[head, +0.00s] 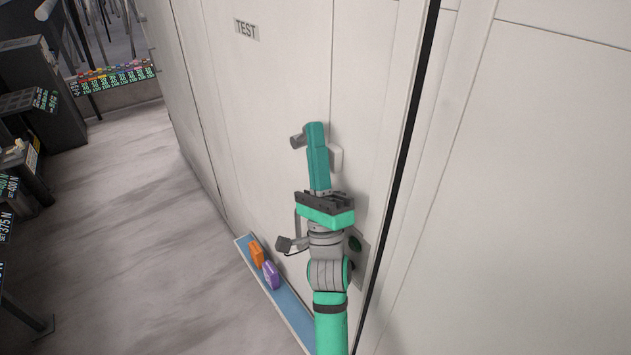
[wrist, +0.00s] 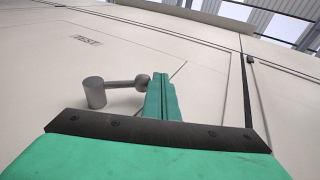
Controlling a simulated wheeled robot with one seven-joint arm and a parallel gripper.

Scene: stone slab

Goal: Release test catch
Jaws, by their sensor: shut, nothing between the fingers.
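The test catch (head: 297,141) is a grey lever with a round grip, on a pale panel (head: 265,90) marked with a TEST label (head: 245,29). In the head view only the grip shows, just left of my fingers. The wrist view shows the catch's grip (wrist: 95,93) at left and its arm running right to a rounded end beside my fingers. My gripper (head: 315,127) is shut with nothing between its teal fingers, which also show in the wrist view (wrist: 161,80). I cannot tell whether the fingers touch the catch. Part of the catch is hidden behind the fingers.
A green button (head: 355,243) on a grey plate sits on the panel beside my wrist. Dark equipment stands at far left; the floor between is clear.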

